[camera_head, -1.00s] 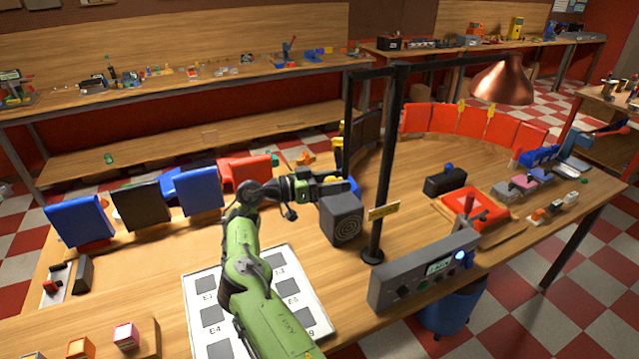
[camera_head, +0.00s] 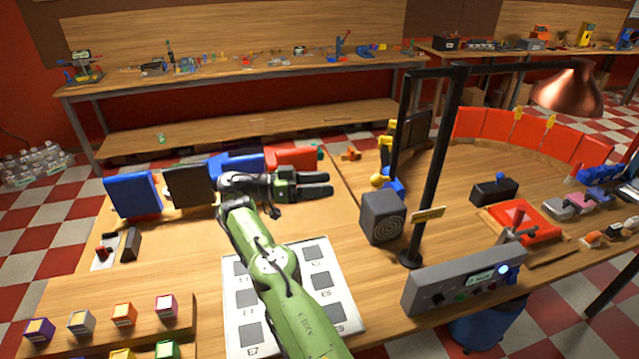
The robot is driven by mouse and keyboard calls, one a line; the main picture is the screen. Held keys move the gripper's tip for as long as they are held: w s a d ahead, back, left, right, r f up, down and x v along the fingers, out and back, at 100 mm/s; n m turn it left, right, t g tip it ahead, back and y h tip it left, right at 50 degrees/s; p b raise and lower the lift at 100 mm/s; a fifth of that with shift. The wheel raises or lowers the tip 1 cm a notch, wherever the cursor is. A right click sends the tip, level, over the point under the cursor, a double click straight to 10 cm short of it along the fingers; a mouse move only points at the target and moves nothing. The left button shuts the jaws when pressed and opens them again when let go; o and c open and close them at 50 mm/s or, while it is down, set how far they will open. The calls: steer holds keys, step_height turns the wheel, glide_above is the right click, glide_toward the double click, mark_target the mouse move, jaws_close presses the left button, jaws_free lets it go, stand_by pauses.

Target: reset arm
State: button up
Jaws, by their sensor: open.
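My gripper (camera_head: 330,184) is at the end of my green arm, above the middle-left part of the wooden table. Its two dark fingers point right and are apart, with nothing seen between them. It is in front of a row of bins, a blue one (camera_head: 133,195), a dark one (camera_head: 189,186) and a red one (camera_head: 291,157). My arm crosses over a white board (camera_head: 243,318) with dark labelled squares and hides part of it.
A grey box with a round grille (camera_head: 382,219) and a black post (camera_head: 433,165) stand right of my gripper. A grey control panel (camera_head: 463,286) is at the front edge. Small coloured blocks (camera_head: 123,314) are at front left. A copper lamp shade (camera_head: 567,90) hangs at right.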

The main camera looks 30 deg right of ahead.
steer(key=s+d+r+n+t+y, duration=0.1)
steer(key=s+d+r+t+y, duration=0.1)
steer(key=s+d+r+y, duration=0.45)
steer(key=s+d+r+n+t+y, duration=0.15)
steer(key=s+d+y, duration=0.25)
steer(key=s, duration=0.5)
steer(key=s+a+f+n+t+y, duration=0.1)
steer(key=s+a+n+t+y, duration=0.1)
steer(key=s+a+n, duration=0.4)
steer(key=s+a+f+n+t+y, duration=0.2)
steer(key=s+a+n+t, duration=0.2)
steer(key=a, duration=0.9)
steer(key=s+a+f+n+t+y, duration=0.2)
steer(key=s+a+n+t, duration=0.1)
steer(key=s+a+n, duration=0.4)
steer(key=a+n, duration=0.1)
steer(key=a, duration=0.2)
steer(key=shift+s+a+f+t+b, duration=0.2)
steer(key=shift+s+t+b, duration=0.15)
steer(key=shift+b, duration=0.05)
